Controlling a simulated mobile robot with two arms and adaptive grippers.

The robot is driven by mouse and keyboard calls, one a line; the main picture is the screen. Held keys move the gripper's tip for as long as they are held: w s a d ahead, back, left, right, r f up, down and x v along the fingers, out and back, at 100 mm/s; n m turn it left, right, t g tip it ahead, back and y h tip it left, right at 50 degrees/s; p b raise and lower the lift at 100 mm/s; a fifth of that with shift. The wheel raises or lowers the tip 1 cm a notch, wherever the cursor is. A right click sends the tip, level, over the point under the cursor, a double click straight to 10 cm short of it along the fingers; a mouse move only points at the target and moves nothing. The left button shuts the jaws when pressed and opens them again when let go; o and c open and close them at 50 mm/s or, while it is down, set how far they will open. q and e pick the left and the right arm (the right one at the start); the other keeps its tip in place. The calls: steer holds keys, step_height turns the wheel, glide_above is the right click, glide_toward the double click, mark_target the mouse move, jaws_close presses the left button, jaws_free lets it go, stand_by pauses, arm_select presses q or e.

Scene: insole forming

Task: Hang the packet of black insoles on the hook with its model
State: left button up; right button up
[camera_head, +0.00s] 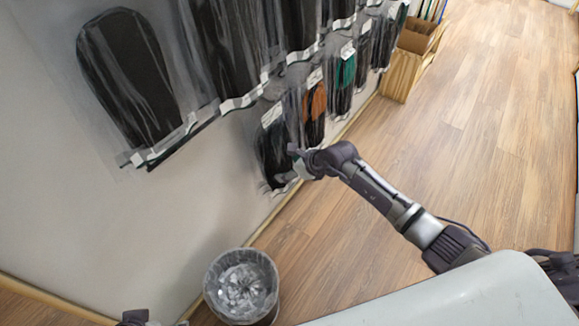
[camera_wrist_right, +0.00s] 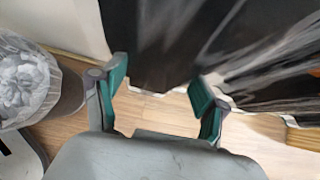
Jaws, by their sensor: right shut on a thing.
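The packet of black insoles (camera_head: 270,150) is clear plastic with a white label at its top. It is against the wall at the near end of the lower row in the head view. My right gripper (camera_head: 300,162) is at its lower right side, shut on it. In the right wrist view the packet (camera_wrist_right: 160,50) fills the upper middle, and the teal fingers of my right gripper (camera_wrist_right: 160,90) stand apart at its lower part. I cannot tell whether the label is on a hook. A dark piece at the bottom edge may be my left gripper (camera_head: 135,317); its jaws are hidden.
Similar packets with orange insoles (camera_head: 316,103) and green insoles (camera_head: 346,72) hang farther along the row. Larger black insoles (camera_head: 130,75) hang above on a rail (camera_head: 185,130). A lined bin (camera_head: 241,288) stands below by the wall. Cardboard boxes (camera_head: 402,72) stand farther back. The wooden floor is clear at right.

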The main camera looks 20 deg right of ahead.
steer(key=o, duration=1.2)
steer(key=shift+o, duration=0.2)
